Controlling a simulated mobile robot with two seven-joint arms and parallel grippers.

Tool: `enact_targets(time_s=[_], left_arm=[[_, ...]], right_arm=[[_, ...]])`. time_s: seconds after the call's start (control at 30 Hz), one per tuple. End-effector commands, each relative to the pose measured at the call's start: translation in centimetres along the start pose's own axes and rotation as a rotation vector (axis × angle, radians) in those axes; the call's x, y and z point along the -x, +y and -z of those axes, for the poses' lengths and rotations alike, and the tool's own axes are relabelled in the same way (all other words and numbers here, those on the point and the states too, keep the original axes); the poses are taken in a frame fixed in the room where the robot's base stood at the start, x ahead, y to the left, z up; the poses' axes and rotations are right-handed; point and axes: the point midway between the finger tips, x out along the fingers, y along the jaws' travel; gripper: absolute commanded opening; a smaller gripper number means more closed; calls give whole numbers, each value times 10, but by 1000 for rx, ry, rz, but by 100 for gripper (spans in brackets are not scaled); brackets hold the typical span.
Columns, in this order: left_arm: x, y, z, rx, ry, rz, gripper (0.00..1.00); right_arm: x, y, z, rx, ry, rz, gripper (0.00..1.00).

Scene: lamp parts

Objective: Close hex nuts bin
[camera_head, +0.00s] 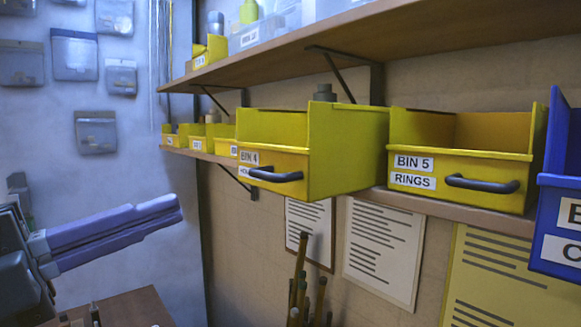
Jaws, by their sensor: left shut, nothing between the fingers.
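No label that I can read says hex nuts, so I cannot tell which bin that is. A yellow bin marked BIN 4 (345,150) sticks out past the front edge of the lower shelf. The second line of its label is only partly legible, and its dark handle (275,174) faces outward. A yellow bin marked BIN 5 RINGS (500,198) sits to its right. Smaller yellow bins (198,143) stand farther left on that shelf. My left gripper (178,209) is shut and empty at the lower left, apart from the bins. My right gripper is not in view.
A blue bin (560,205) is cut off at the right edge. The upper shelf (400,35) overhangs the bins. Brown rods (300,290) stand below BIN 4. A brown surface (135,308) lies below my left gripper.

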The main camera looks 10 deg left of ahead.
Motion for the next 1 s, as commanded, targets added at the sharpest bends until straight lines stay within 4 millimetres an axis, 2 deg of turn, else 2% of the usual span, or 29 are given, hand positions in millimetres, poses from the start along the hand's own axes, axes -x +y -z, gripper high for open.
enact_targets(time_s=[0.03,0.3,0.43,0.63,1.0], left_arm=[[-11,-7,-1,1,-3,5,0],[-59,-7,-1,3,-3,4,0],[-77,-4,-1,3,-4,3,0],[-88,-1,0,2,-2,0,0],[-90,1,0,1,-2,0,0]], right_arm=[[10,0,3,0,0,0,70],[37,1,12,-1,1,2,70],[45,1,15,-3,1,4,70],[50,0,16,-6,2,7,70],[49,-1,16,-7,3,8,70]])
